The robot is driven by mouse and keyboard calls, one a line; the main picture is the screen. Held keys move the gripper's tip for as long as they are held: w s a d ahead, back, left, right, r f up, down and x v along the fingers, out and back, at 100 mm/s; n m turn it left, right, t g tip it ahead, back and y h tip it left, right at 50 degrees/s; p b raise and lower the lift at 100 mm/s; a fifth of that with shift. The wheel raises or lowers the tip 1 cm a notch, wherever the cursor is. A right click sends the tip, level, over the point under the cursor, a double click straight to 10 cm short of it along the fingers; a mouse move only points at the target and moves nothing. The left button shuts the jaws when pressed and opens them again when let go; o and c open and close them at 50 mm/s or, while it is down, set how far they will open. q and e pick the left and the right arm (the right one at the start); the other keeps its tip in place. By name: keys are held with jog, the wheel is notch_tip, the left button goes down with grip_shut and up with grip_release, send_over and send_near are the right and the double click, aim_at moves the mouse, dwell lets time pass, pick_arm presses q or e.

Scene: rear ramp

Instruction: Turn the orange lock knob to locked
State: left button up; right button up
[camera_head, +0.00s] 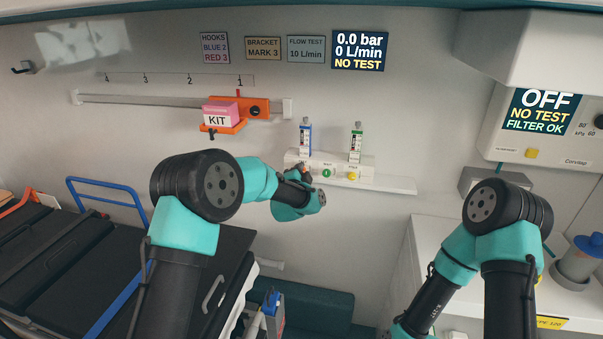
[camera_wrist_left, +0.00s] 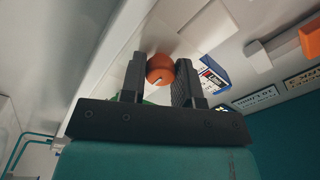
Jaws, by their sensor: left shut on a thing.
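The orange lock knob (camera_wrist_left: 160,68) is round, with a short pale mark on its face. In the left wrist view it sits between the two dark fingers of my left gripper (camera_wrist_left: 158,82), which is shut on it. In the head view my left gripper (camera_head: 303,176) is at the left end of the white wall shelf unit, and only a little of the orange knob shows there. The gripper and wrist hide most of it. My right arm reaches down at the lower right; its gripper is out of view.
The shelf (camera_head: 392,184) carries a blue-marked flowmeter (camera_head: 305,138), a green-marked flowmeter (camera_head: 356,143), a green button (camera_head: 327,173) and a yellow button (camera_head: 352,176). An orange bracket (camera_head: 222,128) with a pink KIT box (camera_head: 217,117) is on the rail at left. A stretcher (camera_head: 60,255) stands at lower left.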

dwell(0.3)
pick_arm(q)
jog(key=o, duration=0.9)
jog(key=shift+f+n, duration=0.1)
jog(key=shift+n, duration=0.2)
jog(key=s+a+n, duration=0.3)
jog(key=s+n, duration=1.4)
jog(key=s+a+f+g, duration=0.2)
jog(key=a+f+g, duration=0.1)
jog(key=f, duration=0.5)
jog(key=s+a+f+m+g, duration=0.1)
jog(key=s+a+f+g, duration=0.2)
jog(key=f, duration=0.6)
jog(key=shift+s+a+f+g, duration=0.2)
jog(key=shift+a+f+g, duration=0.1)
jog(key=shift+a, duration=0.5)
